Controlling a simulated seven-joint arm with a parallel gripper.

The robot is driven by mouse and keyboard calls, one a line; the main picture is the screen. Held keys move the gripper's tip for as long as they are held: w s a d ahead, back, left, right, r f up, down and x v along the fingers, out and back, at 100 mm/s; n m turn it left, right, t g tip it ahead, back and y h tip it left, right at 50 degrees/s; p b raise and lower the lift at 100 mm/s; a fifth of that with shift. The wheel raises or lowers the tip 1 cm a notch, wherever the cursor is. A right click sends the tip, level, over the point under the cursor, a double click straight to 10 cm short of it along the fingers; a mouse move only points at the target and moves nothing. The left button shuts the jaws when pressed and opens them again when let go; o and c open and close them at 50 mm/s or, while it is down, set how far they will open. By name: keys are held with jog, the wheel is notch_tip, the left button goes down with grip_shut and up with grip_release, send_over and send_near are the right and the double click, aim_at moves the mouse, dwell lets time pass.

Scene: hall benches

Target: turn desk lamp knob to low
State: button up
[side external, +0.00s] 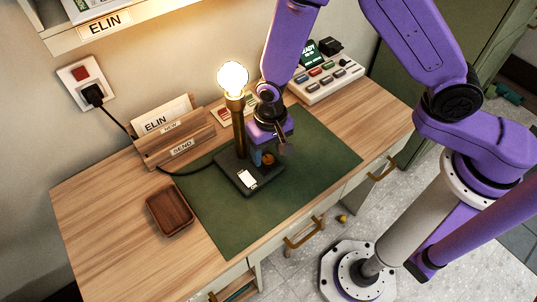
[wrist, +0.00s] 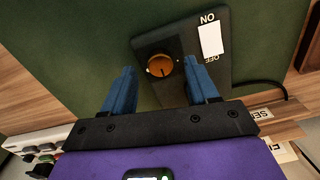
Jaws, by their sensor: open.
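The desk lamp stands on a green desk mat, with a lit bulb (side external: 233,77), a brass stem (side external: 239,130) and a dark flat base (side external: 236,180). Its round orange-brown knob (wrist: 159,65) is on the base; a dark mark on it points toward the bottom of the wrist view. The knob also shows in the side view (side external: 268,159). Beside it is a white switch (wrist: 210,40) with ON and OFF lettering. My gripper (wrist: 160,68) is open, its blue fingers on either side of the knob in the picture. I cannot tell whether they touch it.
A wooden letter holder (side external: 170,145) stands left of the lamp, and a brown tray (side external: 170,210) lies at front left. A white button box (side external: 325,80) is at the back right. The mat's right part (side external: 325,150) is clear.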

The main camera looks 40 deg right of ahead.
aim_at(268, 162)
jog(key=shift+f, duration=1.15)
jog(key=c, duration=1)
jog(key=shift+c, duration=0.2)
jog(key=n, duration=0.5)
jog(key=shift+n, duration=0.4)
jog(key=n, duration=0.6)
